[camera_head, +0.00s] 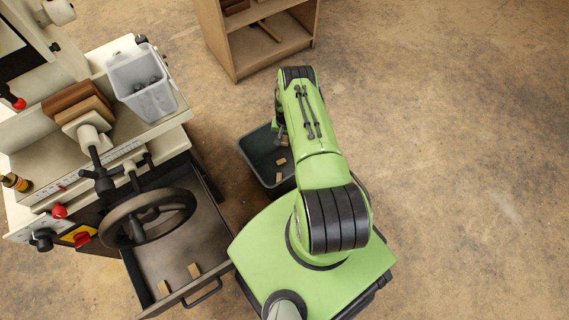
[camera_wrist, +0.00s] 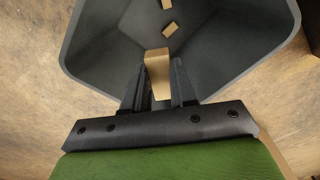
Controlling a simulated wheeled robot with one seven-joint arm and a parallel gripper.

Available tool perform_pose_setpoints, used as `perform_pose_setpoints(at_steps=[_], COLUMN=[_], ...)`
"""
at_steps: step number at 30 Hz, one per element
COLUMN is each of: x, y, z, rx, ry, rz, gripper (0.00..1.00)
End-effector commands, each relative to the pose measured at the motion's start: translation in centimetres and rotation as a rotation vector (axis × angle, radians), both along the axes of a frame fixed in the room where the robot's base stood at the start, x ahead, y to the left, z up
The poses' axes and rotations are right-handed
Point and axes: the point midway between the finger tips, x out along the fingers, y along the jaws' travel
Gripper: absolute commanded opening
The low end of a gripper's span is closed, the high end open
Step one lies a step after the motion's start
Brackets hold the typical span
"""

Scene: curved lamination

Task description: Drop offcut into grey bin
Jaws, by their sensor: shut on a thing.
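The dark grey bin (camera_head: 246,151) stands on the floor, partly hidden behind my arm in the head view. In the wrist view the bin (camera_wrist: 95,35) opens out beyond my fingers. My gripper (camera_wrist: 159,82) is shut on a pale wooden offcut (camera_wrist: 158,66). The held offcut shows against the bin's inside, near the rim closest to the gripper. Its height above the bin floor is hard to tell. Two other small wooden pieces (camera_wrist: 170,28) lie in the bin. In the head view my fingers are mostly hidden by the arm.
A machine with a black handwheel (camera_head: 148,217) stands at left. Its open drawer (camera_head: 217,262) holds two wooden pieces (camera_head: 194,270). A pale translucent container (camera_head: 149,98) sits on the machine. A wooden shelf unit (camera_head: 228,48) stands behind the bin. The floor at right is clear.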

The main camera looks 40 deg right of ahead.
Motion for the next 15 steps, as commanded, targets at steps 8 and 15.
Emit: perform_pose_setpoints(at_steps=[8,15], x=[-0.01,-0.01], y=[0.0,0.0], z=[0.06,0.31], rx=[0.0,0.0], ry=[0.0,0.0], rz=[0.0,0.0], gripper=[0.56,0.56])
